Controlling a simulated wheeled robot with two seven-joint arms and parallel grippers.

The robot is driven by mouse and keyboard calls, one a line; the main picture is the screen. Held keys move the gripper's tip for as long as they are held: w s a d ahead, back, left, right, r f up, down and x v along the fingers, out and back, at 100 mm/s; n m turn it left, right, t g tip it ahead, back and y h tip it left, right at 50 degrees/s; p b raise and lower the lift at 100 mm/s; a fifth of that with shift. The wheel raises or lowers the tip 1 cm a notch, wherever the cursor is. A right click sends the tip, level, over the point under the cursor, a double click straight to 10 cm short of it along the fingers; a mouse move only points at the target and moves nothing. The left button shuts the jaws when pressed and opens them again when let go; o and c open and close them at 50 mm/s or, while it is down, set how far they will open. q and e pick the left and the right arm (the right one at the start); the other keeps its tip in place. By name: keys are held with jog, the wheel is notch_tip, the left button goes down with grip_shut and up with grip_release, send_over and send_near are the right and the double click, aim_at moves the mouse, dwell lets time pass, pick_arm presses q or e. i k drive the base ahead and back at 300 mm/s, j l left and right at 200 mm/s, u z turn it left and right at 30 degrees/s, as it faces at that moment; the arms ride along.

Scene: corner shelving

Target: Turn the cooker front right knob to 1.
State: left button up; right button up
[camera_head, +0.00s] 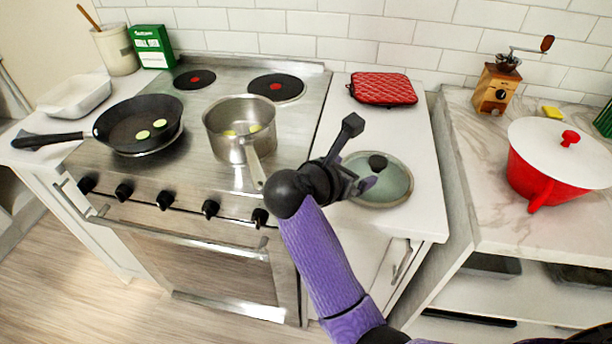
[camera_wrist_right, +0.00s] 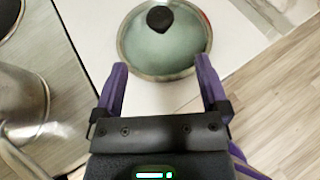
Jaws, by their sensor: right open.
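The cooker (camera_head: 225,80) has a steel top and a row of several black knobs along its front edge. The rightmost knob (camera_head: 260,217) is just left of and below my right wrist; the knob beside it (camera_head: 210,208) is also clear to see. Their markings are too small to read, and I cannot tell which setting they are at. My right gripper (camera_head: 358,155) is open and empty, above the counter right of the cooker. In the right wrist view its fingers (camera_wrist_right: 162,68) point toward a glass lid (camera_wrist_right: 160,42). My left gripper is not in view.
A steel pot (camera_head: 228,150) and a black pan (camera_head: 130,140) with green slices stand on the cooker. The glass lid (camera_head: 395,190) and a red pot holder (camera_head: 382,88) lie on the right counter. A red pot (camera_head: 530,180) stands further right. The floor before the cooker is clear.

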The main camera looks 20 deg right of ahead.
aim_at(210, 208)
jog(key=i+j, duration=0.1)
jog(key=j, duration=1)
jog(key=i+j, duration=0.15)
jog(key=j, duration=0.4)
